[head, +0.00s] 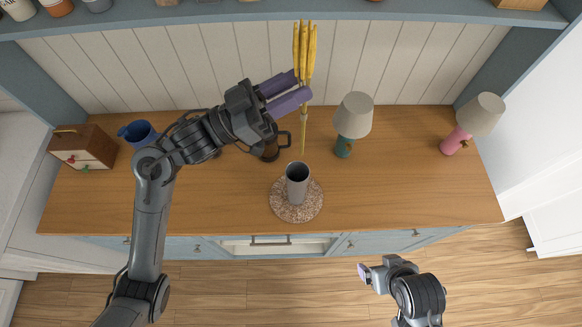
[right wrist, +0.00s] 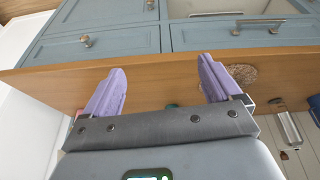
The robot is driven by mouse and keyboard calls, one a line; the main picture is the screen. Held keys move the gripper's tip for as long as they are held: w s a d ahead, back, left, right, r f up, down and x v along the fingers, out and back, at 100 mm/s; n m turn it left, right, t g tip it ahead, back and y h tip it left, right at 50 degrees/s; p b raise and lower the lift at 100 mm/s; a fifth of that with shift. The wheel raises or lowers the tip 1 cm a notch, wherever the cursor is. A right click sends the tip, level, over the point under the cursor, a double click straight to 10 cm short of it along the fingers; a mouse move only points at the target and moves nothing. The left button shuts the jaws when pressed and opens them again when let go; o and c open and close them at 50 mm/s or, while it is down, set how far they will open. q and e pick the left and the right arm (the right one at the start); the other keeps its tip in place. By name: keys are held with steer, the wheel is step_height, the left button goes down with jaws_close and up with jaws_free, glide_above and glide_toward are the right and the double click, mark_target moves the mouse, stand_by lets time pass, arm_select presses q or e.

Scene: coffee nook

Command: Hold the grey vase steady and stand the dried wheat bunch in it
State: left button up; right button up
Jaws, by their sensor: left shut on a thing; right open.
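The grey vase (head: 297,183) stands upright on a round speckled mat (head: 284,211) near the middle of the counter. My left gripper (head: 304,85) is shut on the dried wheat bunch (head: 305,52), a yellow bundle with heads up and thin stems pointing down. The stem ends show above and behind the vase mouth, apart from it. My right gripper is open and empty, in front of the counter and to the right of the vase; it shows in the right wrist view (right wrist: 160,88). There the mat (right wrist: 243,74) is partly visible behind a finger.
A teal lamp (head: 353,120) and a pink lamp (head: 473,123) stand to the right. A dark pot with a handle (head: 268,150) sits behind the vase. A blue mug (head: 138,133) and a wooden box (head: 84,147) are at left. The counter's front right is clear.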

steer(key=w+m+t, duration=0.1)
steer(key=w+t, duration=0.3)
steer(key=w, duration=0.2)
steer(key=t, duration=1)
glide_toward(298, 174)
steer(key=shift+m+h, duration=0.3)
steer(key=shift+m, duration=0.1)
steer(key=w, duration=0.9)
steer(key=shift+a, duration=0.1)
steer(key=shift+c, duration=0.3)
steer(key=c, duration=1.1)
arm_select(q)
step_height(298, 174, down, 7)
steer(key=shift+f, duration=0.35)
